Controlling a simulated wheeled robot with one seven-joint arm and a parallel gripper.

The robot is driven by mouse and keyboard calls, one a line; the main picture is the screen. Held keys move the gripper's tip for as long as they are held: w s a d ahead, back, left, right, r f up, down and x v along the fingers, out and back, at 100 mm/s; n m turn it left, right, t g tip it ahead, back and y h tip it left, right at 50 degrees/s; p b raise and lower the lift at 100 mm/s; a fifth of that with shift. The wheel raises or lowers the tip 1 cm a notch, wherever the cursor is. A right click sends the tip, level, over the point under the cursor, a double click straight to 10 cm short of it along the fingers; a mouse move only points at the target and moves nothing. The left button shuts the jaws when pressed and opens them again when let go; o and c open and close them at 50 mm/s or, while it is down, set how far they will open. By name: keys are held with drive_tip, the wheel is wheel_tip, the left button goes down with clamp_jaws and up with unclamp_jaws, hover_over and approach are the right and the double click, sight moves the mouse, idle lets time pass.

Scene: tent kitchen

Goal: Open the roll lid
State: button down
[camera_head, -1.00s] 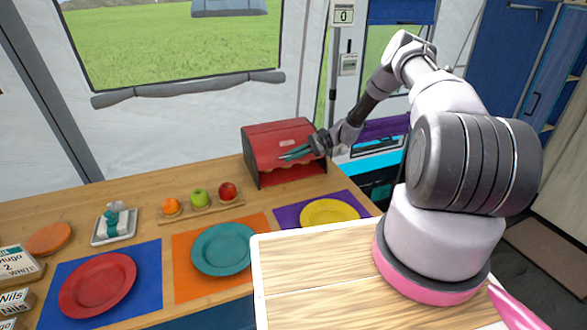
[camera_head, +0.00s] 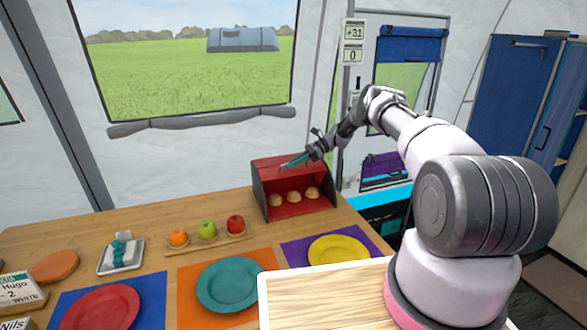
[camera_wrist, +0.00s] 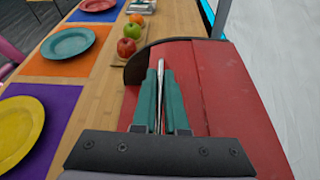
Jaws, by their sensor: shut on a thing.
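The red bread box (camera_head: 261,191) stands at the back of the wooden counter. Its front is open in the head view, with the roll lid (camera_wrist: 225,90) up at the top. Bread rolls (camera_head: 294,196) lie inside in a row. My gripper (camera_head: 296,160) is at the top front edge of the box, its teal fingers close together. In the wrist view my gripper (camera_wrist: 160,68) lies over the red lid, shut with a thin pale strip between the fingers, which I take as the lid's handle; the fingers hide most of it.
An orange (camera_head: 178,238), a green apple (camera_head: 208,230) and a red apple (camera_head: 235,224) sit on a board left of the box. A yellow plate (camera_head: 338,250), a teal plate (camera_head: 231,285) and a red plate (camera_head: 100,308) lie on mats in front. A tent wall rises behind.

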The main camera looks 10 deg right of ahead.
drive_tip(key=shift+w, duration=0.1)
idle(0.3)
drive_tip(key=c, duration=1)
unclamp_jaws()
drive_tip(key=shift+o, duration=0.2)
drive_tip(key=v, duration=1)
drive_tip(key=shift+w+d+r, duration=0.1)
drive_tip(key=shift+d, duration=0.25)
